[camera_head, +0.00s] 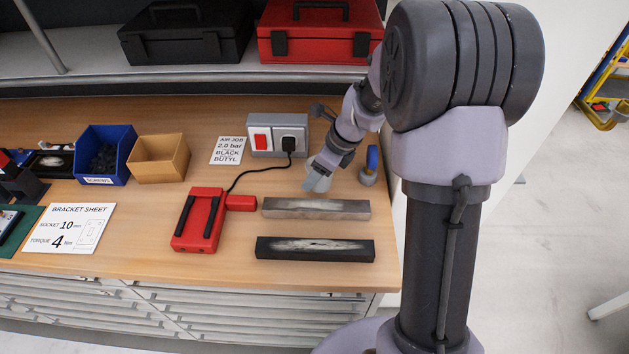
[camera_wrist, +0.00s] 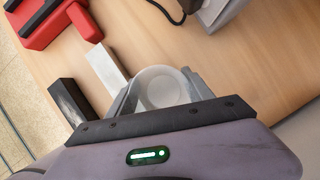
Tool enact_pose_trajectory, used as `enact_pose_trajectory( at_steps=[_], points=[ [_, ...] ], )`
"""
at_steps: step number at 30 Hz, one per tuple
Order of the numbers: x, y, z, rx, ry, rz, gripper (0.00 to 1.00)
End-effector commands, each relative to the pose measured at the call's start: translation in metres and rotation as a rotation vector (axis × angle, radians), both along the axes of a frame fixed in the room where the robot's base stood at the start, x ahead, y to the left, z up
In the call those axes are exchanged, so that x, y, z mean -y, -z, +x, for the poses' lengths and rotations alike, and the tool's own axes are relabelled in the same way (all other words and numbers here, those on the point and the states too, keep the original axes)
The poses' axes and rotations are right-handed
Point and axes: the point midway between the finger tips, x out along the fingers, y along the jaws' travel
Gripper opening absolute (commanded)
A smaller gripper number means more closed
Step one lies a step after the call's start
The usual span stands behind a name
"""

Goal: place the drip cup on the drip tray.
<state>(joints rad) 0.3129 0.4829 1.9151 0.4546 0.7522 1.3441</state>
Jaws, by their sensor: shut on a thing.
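The drip cup (camera_wrist: 161,88) is a round white cup, seen from above in the wrist view between the two grey fingers of my gripper (camera_wrist: 163,92). The fingers are shut on it, one on each side. In the head view my gripper (camera_head: 319,179) is low over the right part of the bench, behind the grey bar, and the cup is mostly hidden there. I cannot tell whether the cup touches the bench. No drip tray can be made out with certainty. A grey bar-shaped piece (camera_head: 316,209) and a black one with a pale smeared top (camera_head: 315,248) lie in front of the gripper.
A red device (camera_head: 200,220) with a black cable lies left of the bars. A socket box (camera_head: 277,136) stands behind. A blue-topped item (camera_head: 371,163) stands right of the gripper, near the bench's right edge. Blue (camera_head: 103,155) and tan (camera_head: 159,158) bins are left.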

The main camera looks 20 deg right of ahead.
Motion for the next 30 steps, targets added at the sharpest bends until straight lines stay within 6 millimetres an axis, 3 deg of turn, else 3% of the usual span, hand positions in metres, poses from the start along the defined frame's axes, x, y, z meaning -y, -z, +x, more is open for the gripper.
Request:
enact_pose_trajectory(
  at_steps=[2,8,18,19,20,30],
  points=[
    [0.001,0.003,0.006,-0.001,0.0,0.001,0.21],
    [0.001,0.039,0.007,-0.002,0.0,0.001,0.21],
    [0.001,0.04,0.006,-0.001,0.001,0.001,0.21],
    [0.001,0.04,0.006,-0.001,0.001,0.001,0.62],
    [0.001,0.039,0.006,-0.001,0.001,0.001,0.68],
    [0.001,0.034,0.006,0.0,0.0,0.0,0.69]
  ],
)
